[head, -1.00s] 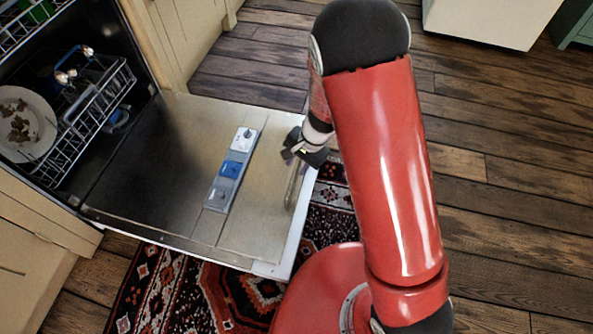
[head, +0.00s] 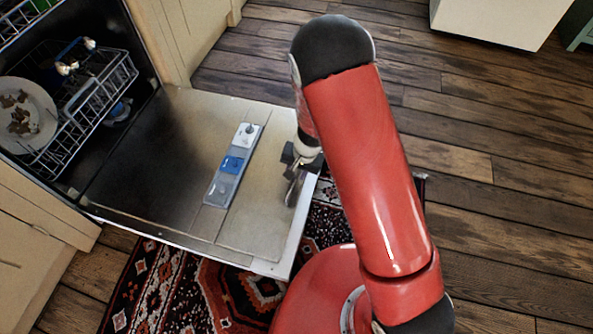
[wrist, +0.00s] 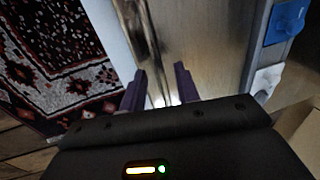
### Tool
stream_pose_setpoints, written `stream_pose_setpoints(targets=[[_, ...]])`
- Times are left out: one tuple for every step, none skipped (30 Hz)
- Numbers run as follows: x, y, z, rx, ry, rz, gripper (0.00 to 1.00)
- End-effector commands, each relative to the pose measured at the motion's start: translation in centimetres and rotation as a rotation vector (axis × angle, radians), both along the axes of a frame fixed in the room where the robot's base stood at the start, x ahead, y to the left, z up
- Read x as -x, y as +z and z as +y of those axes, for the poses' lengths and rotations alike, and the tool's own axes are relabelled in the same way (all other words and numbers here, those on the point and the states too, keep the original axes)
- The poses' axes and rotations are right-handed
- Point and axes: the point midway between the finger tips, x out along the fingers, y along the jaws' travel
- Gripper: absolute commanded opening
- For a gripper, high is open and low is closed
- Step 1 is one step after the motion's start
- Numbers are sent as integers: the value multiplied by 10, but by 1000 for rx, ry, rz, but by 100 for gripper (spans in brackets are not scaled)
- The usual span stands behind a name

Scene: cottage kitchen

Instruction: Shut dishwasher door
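The dishwasher door (head: 135,170) is folded down, wide open, with its inner face up and a detergent dispenser (head: 233,165) in the middle. My gripper (head: 293,188) is over the outer part of the door, near its free edge. In the wrist view my gripper (wrist: 160,84) has its two fingers apart, with the door's metal inner face (wrist: 205,45) beyond and nothing between them. Whether the fingers touch the door is unclear. The blue dispenser lid (wrist: 288,20) is at the upper right there.
The lower rack (head: 95,105) and a plate (head: 22,115) with brown scraps are inside the dishwasher (head: 140,72). A patterned rug (head: 180,290) lies under the door. Wooden floor (head: 500,170) is clear to the right. Cream cabinets (head: 195,35) flank the dishwasher.

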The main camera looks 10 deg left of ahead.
Motion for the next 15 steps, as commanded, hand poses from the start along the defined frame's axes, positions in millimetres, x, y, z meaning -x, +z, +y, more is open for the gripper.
stream_pose_setpoints(targets=[[0, 0, 0, 0, 0, 0, 32], [0, 0, 0, 0, 0, 0, 32], [0, 0, 0, 0, 0, 0, 32], [0, 0, 0, 0, 0, 0, 32], [0, 0, 0, 0, 0, 0, 28], [0, 0, 0, 0, 0, 0, 22], [0, 0, 0, 0, -1, 0, 19], [0, 0, 0, 0, -1, 0, 15], [0, 0, 0, 0, -1, 0, 9], [0, 0, 0, 0, -1, 0, 5], [0, 0, 0, 0, -1, 0, 2], [0, 0, 0, 0, -1, 0, 0], [0, 0, 0, 0, -1, 0, 0], [0, 0, 0, 0, -1, 0, 0], [0, 0, 0, 0, -1, 0, 0]])
